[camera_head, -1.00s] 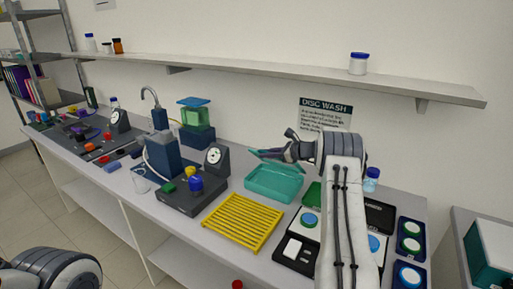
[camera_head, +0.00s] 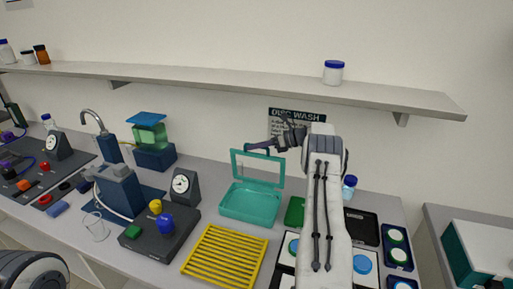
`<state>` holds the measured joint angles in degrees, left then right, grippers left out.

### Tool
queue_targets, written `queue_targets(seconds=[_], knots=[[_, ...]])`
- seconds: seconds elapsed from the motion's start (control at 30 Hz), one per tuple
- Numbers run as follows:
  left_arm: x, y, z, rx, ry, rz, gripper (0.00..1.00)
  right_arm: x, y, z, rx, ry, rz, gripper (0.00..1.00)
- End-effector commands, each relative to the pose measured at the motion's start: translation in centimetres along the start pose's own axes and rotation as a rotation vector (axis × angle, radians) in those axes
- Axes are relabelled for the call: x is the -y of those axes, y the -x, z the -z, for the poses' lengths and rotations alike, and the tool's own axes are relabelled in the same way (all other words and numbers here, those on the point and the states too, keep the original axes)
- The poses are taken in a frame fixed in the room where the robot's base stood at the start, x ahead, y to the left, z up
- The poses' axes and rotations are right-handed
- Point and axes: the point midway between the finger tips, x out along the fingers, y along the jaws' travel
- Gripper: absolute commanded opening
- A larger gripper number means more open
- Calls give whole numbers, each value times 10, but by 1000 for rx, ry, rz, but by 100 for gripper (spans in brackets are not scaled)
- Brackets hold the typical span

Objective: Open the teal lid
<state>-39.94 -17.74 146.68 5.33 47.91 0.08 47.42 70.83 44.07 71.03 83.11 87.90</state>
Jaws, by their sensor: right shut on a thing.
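The teal box (camera_head: 249,205) stands on the bench at the middle of the view. Its teal lid (camera_head: 236,167) is raised and stands about upright at the back edge of the box, with a pale see-through middle. My right gripper (camera_head: 255,147) is at the top edge of the lid and is shut on it. My right arm comes up from the lower right, and the finger contact is small and partly hidden. Of my left arm only a rounded link shows at the lower left; its gripper is out of view.
A yellow rack (camera_head: 224,257) lies in front of the box. A dark pump unit with knobs (camera_head: 160,235) and a gauge (camera_head: 184,187) stand to the left. Trays with round discs (camera_head: 397,246) lie to the right. A shelf (camera_head: 230,84) runs above.

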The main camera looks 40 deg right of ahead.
Motion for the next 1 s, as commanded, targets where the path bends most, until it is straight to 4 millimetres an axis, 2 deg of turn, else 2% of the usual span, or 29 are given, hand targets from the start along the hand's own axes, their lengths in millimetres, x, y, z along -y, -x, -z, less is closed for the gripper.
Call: queue_targets(seconds=[0.5,0.53,0.57,0.6,0.87,1.0], knots=[[0,0,0,0,0,0,50,-3,-8,-3,-5,6,-9,0],[0,0,0,0,0,0,50,-3,-8,-3,-5,6,-9,29],[0,0,0,0,0,0,50,-3,-9,-3,-5,6,-9,40],[0,0,0,0,0,0,50,-3,-8,-3,-5,6,-9,47],[0,0,0,0,0,0,50,-2,-5,-2,-4,4,-6,47],[0,-5,0,0,0,0,50,0,2,0,-3,4,-4,47]])
